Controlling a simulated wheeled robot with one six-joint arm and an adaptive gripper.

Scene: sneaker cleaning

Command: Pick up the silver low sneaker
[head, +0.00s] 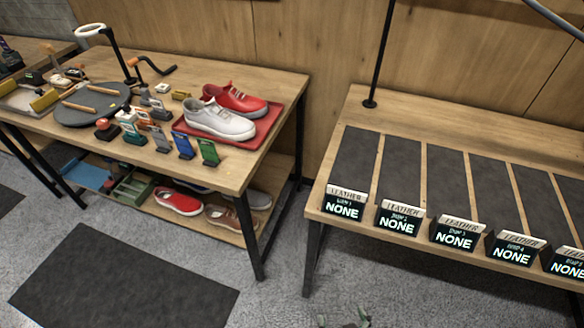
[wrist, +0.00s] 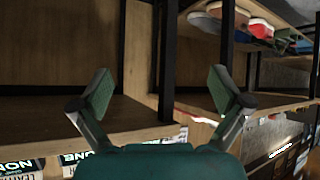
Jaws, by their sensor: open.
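A pale silver-white low sneaker (head: 218,121) with a white sole stands on a red tray (head: 246,140) near the right end of the left workbench, in the head view. A red sneaker (head: 238,98) stands just behind it on the same tray. My gripper (wrist: 160,92) is open and empty in the wrist view, its two fingers wide apart. In the head view, only what look like its fingertips (head: 345,319) show at the bottom edge, well away from the pale sneaker and to its lower right.
The lower shelf holds a red sneaker (head: 178,202), a brown sneaker (head: 228,217) and a grey shoe partly hidden. Small cards (head: 185,147) stand in front of the tray. The right bench (head: 440,126) has dark empty mats and signs reading NONE. Open floor lies between the benches.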

